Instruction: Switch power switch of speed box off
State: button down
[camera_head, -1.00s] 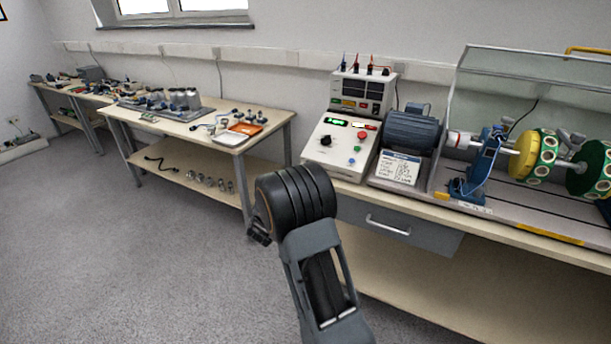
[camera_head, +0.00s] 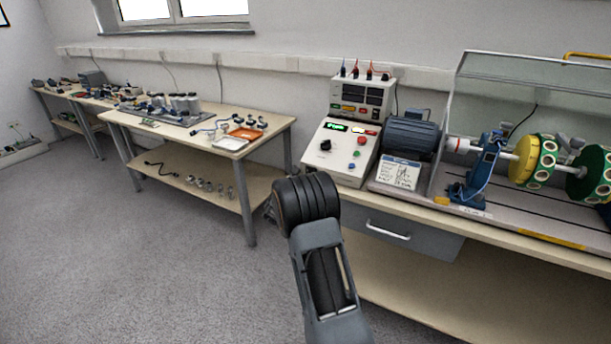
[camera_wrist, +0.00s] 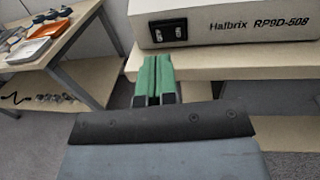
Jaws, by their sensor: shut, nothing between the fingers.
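The speed box (camera_head: 338,165) is a light grey console on the right workbench, with a dark knob, a lit green display and coloured buttons on its sloped face. In the wrist view, its side panel (camera_wrist: 218,28) carries the lettering "Halbrix RP9D-508". A black power switch (camera_wrist: 169,33) sits in that panel, towards its left end. My gripper (camera_wrist: 155,62) has green fingers, shut and empty. Its tips appear just below the switch in the wrist view; I cannot tell whether they touch the panel. In the head view my wrist hides the fingers, and the switch is not visible.
The workbench edge (camera_wrist: 215,76) runs just below the box. A motor (camera_head: 410,133) and a rig with green and yellow discs stand right of the box. A second table (camera_head: 185,125) with trays and parts stands left. Grey floor is clear between and in front.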

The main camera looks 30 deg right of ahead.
aim_at(308, 171)
jog(key=shift+x, duration=2.5)
jog(key=shift+d, duration=0.1)
